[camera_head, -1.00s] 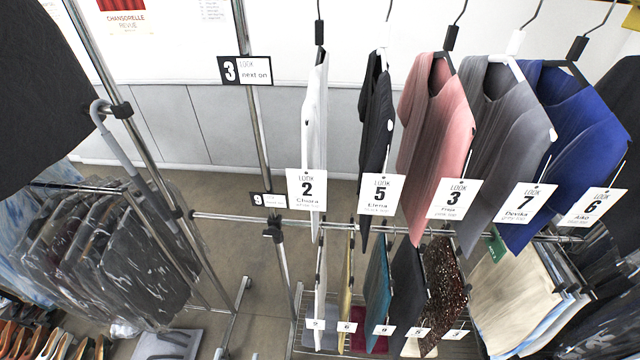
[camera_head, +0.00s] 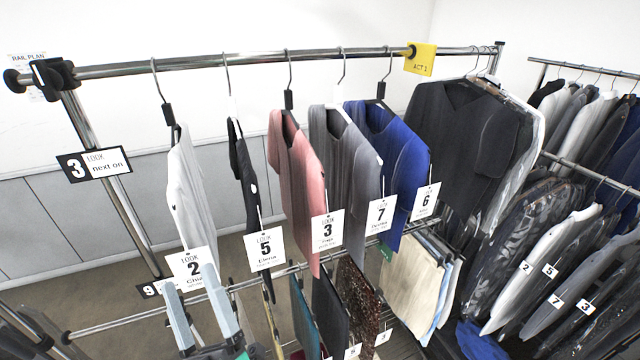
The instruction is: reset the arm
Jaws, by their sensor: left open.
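My left gripper (camera_head: 202,308) shows at the bottom of the head view, its two pale fingers pointing up and apart. It is open with nothing between the fingers. It is in front of the tag of the white look 2 garment (camera_head: 190,200), overlapping it in the picture; I cannot tell whether they touch. My right gripper is not in view.
A chrome rail (camera_head: 250,60) carries hanging garments: a black one (camera_head: 243,170), a pink one (camera_head: 292,160), a grey one (camera_head: 343,160) and a blue one (camera_head: 395,145). A yellow ACT 1 sign (camera_head: 420,60) marks the rail. A second rack (camera_head: 590,72) stands at right.

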